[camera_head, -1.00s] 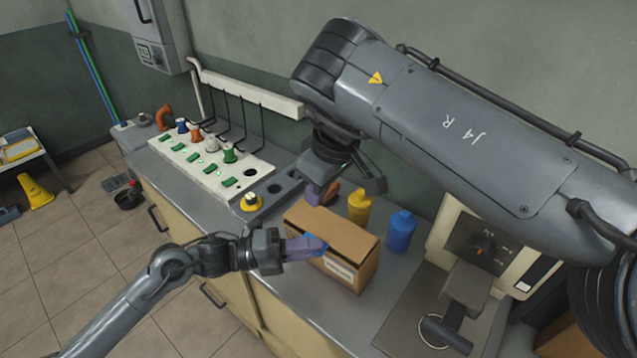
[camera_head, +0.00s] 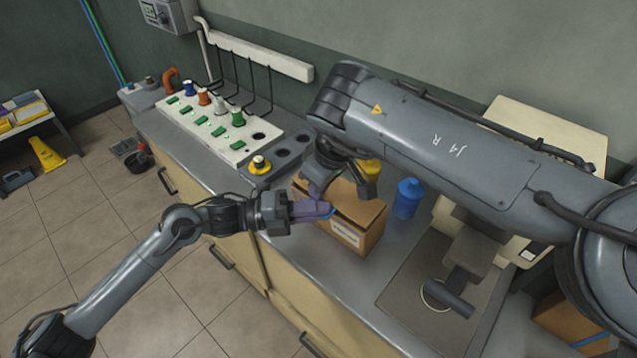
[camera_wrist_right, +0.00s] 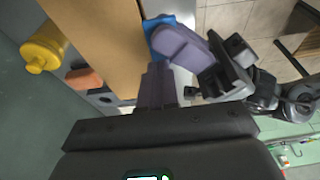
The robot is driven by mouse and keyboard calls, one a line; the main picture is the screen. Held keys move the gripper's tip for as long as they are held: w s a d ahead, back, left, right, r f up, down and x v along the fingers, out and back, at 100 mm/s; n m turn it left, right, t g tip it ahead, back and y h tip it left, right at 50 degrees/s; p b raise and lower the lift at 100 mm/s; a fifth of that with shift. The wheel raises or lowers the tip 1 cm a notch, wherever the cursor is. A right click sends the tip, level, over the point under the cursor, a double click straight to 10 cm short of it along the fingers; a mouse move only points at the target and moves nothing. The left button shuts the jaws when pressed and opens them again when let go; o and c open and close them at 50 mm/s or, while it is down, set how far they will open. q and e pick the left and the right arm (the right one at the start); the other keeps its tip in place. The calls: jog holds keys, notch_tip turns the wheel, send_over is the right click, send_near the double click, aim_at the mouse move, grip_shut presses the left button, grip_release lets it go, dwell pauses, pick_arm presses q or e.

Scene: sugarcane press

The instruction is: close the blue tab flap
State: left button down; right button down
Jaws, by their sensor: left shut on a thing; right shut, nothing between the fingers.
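The cardboard box (camera_head: 360,236) stands on the grey counter with a pale label on its front. Its blue tab (camera_head: 333,214) shows as a small blue edge at the near top, mostly hidden by my left gripper. My left gripper (camera_head: 318,209) has purple fingers shut on the blue tab. In the right wrist view, the blue tab (camera_wrist_right: 160,24) lies beside the cardboard flap (camera_wrist_right: 95,28), at my left gripper's fingertips (camera_wrist_right: 172,40). My right gripper (camera_head: 316,190) is shut and empty over the box's left end, close to the left gripper; its purple fingers show in the right wrist view (camera_wrist_right: 157,88).
A yellow bottle (camera_head: 369,172) and a blue bottle (camera_head: 407,198) stand behind the box. A white switch panel (camera_head: 215,125) is at the left on the counter. A grey press-like device (camera_head: 462,262) stands at the right.

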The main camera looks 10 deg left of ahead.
jog(key=shift+f, duration=0.1)
pick_arm(q)
jog(key=shift+r, duration=0.1)
pick_arm(e)
jog(key=shift+s+f, duration=0.1)
jog(key=shift+f, duration=0.5)
